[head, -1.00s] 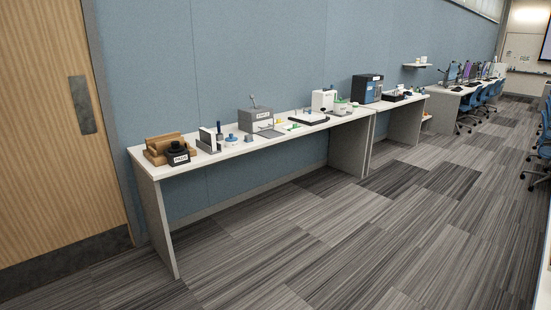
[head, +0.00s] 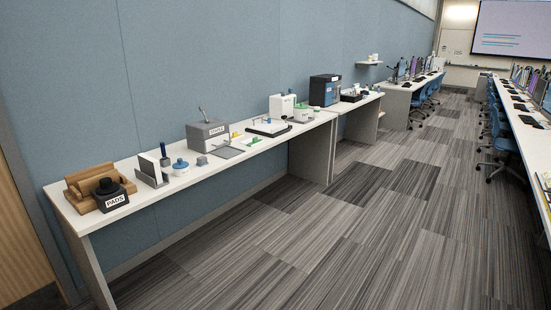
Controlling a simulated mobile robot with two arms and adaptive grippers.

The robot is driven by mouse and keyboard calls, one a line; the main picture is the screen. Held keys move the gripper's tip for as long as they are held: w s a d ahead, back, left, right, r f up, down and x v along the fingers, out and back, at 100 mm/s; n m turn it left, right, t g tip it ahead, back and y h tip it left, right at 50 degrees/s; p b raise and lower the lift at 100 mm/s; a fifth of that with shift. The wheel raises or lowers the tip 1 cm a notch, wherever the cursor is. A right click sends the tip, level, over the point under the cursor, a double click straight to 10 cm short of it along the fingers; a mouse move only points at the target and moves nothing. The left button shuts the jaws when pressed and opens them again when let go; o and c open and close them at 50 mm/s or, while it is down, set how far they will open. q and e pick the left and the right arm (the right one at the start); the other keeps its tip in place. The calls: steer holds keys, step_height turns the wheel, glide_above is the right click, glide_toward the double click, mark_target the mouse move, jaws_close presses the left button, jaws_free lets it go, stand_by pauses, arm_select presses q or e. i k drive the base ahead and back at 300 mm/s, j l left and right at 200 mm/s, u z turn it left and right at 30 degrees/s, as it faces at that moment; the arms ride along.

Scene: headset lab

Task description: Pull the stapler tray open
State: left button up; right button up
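I cannot make out a stapler tray for certain. A grey box (head: 207,137) with a small front label, too small to read surely, and a lever on top stands midway along the near white bench (head: 230,162). A flat grey plate (head: 228,152) lies in front of it. Whether any tray is open or shut cannot be told. Neither of my grippers is in view.
A black holder labelled PADS (head: 114,200) and a wooden organizer (head: 88,180) are at the near bench's left end. Several small items, a white machine (head: 281,107) and a dark box (head: 325,90) stand farther along. The carpeted floor (head: 300,230) in front is clear.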

mark_target(217, 142)
steer(key=i+l+z, duration=0.2)
steer(key=i+z, duration=0.25)
steer(key=i, duration=0.25)
steer(key=i+j+z, duration=0.1)
steer(key=i+z, duration=0.35)
steer(key=i, duration=0.25)
